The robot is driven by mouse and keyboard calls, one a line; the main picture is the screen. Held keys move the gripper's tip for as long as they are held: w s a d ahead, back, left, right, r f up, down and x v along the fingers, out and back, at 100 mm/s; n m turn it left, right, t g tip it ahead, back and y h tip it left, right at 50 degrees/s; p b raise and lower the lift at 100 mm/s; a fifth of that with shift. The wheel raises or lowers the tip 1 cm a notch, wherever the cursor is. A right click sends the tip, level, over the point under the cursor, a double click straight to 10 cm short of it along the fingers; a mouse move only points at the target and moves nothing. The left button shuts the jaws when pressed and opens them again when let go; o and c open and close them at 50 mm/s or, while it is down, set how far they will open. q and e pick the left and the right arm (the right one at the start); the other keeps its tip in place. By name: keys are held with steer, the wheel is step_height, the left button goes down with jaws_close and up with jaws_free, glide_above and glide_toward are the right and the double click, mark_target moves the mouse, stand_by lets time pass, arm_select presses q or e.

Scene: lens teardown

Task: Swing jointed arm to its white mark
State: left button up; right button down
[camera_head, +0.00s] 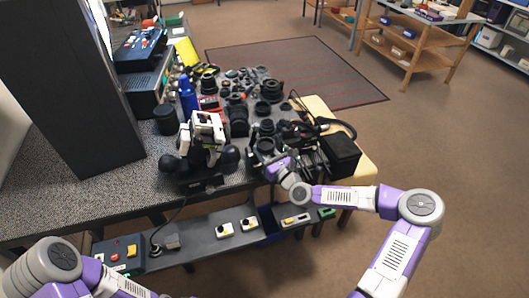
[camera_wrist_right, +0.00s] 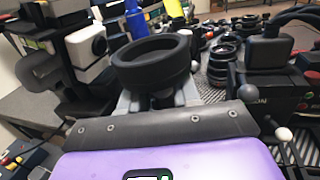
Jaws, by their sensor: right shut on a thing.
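My right gripper (camera_head: 268,160) reaches over the front edge of the bench, right of its middle. It is shut on a black ring-shaped part (camera_wrist_right: 152,62), which stands up large between its grey fingers in the right wrist view. In the head view this black ring (camera_head: 266,145) shows just beyond the fingers. I cannot tell for sure whether it belongs to the jointed arm, and I cannot make out a white mark. The contact is hidden by the ring and fingers. My left arm shows at the lower left; its gripper is out of view.
A white and black device (camera_head: 207,130) stands left of the gripper. A black box (camera_head: 341,152) stands to its right with cables. Several lenses and a blue bottle (camera_head: 187,95) crowd the bench behind. A lower shelf (camera_head: 195,240) with switches runs along the front.

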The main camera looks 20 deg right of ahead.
steer(key=c, duration=0.9)
jaws_free()
steer(key=shift+s, duration=0.15)
steer(key=s+p, duration=0.1)
steer(key=s, duration=0.2)
steer(key=s+d+p, duration=0.1)
steer(key=s, duration=0.3)
steer(key=shift+s+d+f, duration=0.1)
steer(key=shift+d, duration=0.1)
steer(key=shift+f, duration=0.1)
